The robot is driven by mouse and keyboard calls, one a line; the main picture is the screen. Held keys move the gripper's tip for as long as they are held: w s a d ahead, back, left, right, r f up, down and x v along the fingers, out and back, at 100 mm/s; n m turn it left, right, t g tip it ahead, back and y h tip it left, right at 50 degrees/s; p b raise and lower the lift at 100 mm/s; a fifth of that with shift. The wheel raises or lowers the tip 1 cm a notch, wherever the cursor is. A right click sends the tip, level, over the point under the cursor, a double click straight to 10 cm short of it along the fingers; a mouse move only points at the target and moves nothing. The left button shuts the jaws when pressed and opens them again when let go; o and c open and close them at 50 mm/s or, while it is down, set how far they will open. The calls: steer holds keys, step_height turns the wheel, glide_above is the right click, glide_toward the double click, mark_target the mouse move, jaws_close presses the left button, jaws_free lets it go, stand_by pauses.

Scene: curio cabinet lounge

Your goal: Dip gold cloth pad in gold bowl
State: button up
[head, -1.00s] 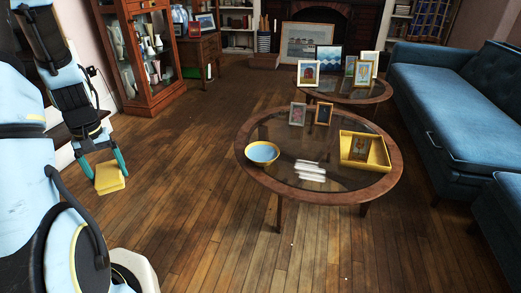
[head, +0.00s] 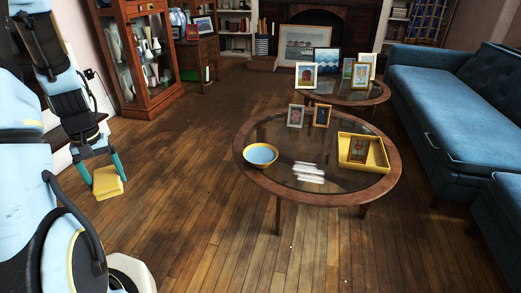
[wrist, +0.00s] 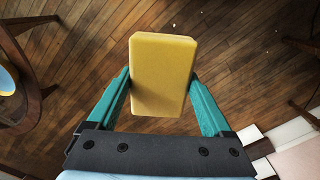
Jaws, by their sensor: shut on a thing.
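My gripper (head: 101,176) is on the left in the head view, shut on the gold cloth pad (head: 107,182). The pad is a yellow block held between the teal fingers, above the wooden floor. In the wrist view the pad (wrist: 163,75) sits upright between the fingertips. The gold bowl (head: 261,155), with a yellow rim and pale blue inside, stands on the left edge of the oval glass-topped table (head: 262,186). The pad is well to the left of the bowl and apart from it. A piece of the bowl (wrist: 7,80) shows at the wrist view's left edge.
The table also bears a yellow tray (head: 378,152) with a frame in it, two small frames and white strips (head: 308,173). A second table (head: 370,96) with frames stands behind. A blue sofa (head: 445,110) is on the right, a glass cabinet (head: 148,55) at back left. Open floor lies between.

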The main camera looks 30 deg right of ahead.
mark_target(105, 177)
steer(key=shift+f+b, duration=1.05)
steer(key=shift+f, duration=0.7)
stand_by(2.3)
steer(key=shift+r+p, duration=3)
steer(key=shift+r, duration=0.35)
steer(key=shift+r+p, duration=2.15)
steer(key=shift+r, duration=0.4)
